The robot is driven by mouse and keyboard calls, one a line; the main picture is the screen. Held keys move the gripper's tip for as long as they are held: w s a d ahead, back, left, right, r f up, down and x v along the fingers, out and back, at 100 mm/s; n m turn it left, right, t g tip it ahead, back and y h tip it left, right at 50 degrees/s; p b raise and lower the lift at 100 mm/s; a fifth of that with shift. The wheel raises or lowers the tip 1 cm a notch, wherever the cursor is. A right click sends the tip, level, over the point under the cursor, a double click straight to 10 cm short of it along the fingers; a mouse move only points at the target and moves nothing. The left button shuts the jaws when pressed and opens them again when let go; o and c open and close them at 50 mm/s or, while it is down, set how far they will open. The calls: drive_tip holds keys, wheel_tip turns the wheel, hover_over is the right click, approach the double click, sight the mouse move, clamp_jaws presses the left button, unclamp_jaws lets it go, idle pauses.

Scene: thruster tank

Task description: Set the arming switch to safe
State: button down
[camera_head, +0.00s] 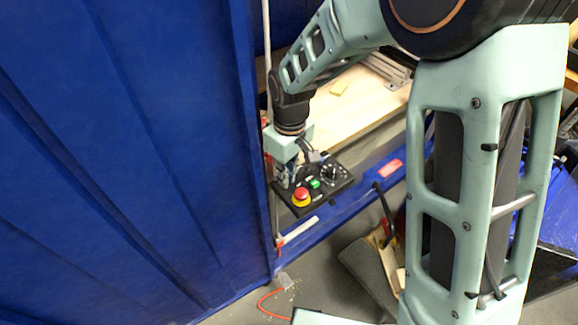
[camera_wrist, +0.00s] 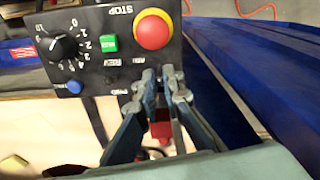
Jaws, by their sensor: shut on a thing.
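A black control panel (camera_head: 338,190) is fixed at the blue frame beside the curtain; in the wrist view the panel (camera_wrist: 90,25) appears upside down. My gripper (camera_head: 287,180) is down at the panel's left end. In the wrist view my gripper's fingertips (camera_wrist: 159,80) are close together at the panel's edge, below the red stop button. They are shut on a small part there, which appears to be the arming switch; the fingers hide most of it, and its position cannot be read. A small red piece (camera_wrist: 160,125) shows between the fingers.
The panel also bears a red stop button on yellow (camera_wrist: 153,31), a green button (camera_wrist: 108,43), a black dial (camera_wrist: 66,47) and a blue button (camera_wrist: 75,87), all near my fingers. The blue curtain (camera_head: 120,160) closes off the left. A wooden board (camera_head: 350,105) lies behind.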

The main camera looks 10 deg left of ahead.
idle(0.3)
drive_tip(key=c, duration=2.1)
unclamp_jaws()
wheel_tip(320, 180, up, 12)
drive_tip(key=shift+s+d, duration=0.15)
drive_tip(key=shift+d, duration=0.05)
